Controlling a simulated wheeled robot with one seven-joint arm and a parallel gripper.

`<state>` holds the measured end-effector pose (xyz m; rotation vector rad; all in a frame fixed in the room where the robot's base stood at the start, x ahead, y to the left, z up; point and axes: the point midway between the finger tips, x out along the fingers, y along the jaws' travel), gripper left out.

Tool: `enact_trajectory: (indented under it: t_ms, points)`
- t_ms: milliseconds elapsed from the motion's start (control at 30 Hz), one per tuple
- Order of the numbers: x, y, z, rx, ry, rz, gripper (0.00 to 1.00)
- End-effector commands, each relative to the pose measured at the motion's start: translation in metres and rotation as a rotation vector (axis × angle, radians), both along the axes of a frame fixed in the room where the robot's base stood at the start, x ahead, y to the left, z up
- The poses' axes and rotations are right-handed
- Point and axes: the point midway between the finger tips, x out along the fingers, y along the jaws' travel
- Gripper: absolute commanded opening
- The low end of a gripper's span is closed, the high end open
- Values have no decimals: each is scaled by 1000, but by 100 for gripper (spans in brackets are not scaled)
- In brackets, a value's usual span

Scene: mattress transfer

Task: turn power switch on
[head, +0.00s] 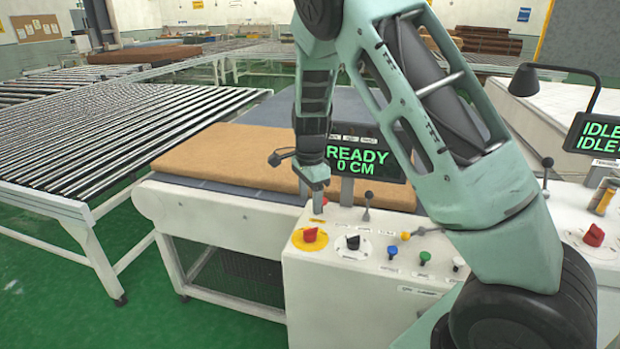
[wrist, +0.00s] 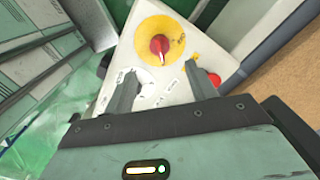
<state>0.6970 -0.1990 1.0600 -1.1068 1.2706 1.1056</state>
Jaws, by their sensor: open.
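A red rotary knob on a round yellow plate (head: 310,235) sits at the left of the white control panel (head: 300,275). It shows at the top middle of the wrist view (wrist: 160,46). A black knob on a white dial (head: 353,242) is beside it. I cannot read which is labelled power. My gripper (head: 318,203) points down over the panel's back left part, above and behind the red knob. In the wrist view its fingers are apart with nothing between them (wrist: 161,72). The left finger hides part of the white dial.
A display (head: 360,160) reads "READY 0 CM" just right of my gripper. A black-knobbed lever (head: 367,204) and several coloured buttons stand on the panel. A red button (wrist: 214,79) is beside the right finger. A brown mattress (head: 225,155) lies behind.

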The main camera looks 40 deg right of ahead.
Motion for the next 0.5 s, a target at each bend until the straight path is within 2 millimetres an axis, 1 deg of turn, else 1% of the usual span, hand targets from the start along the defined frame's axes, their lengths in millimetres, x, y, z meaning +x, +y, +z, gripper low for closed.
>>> enact_trajectory:
  t_ms: [33,200,300,500]
  points:
    - [1,1,12,0,-5,2,56]
    - [0,0,45,-1,-4,1,56]
    - [1,0,58,1,-3,1,56]
    - [0,0,69,0,-1,0,56]
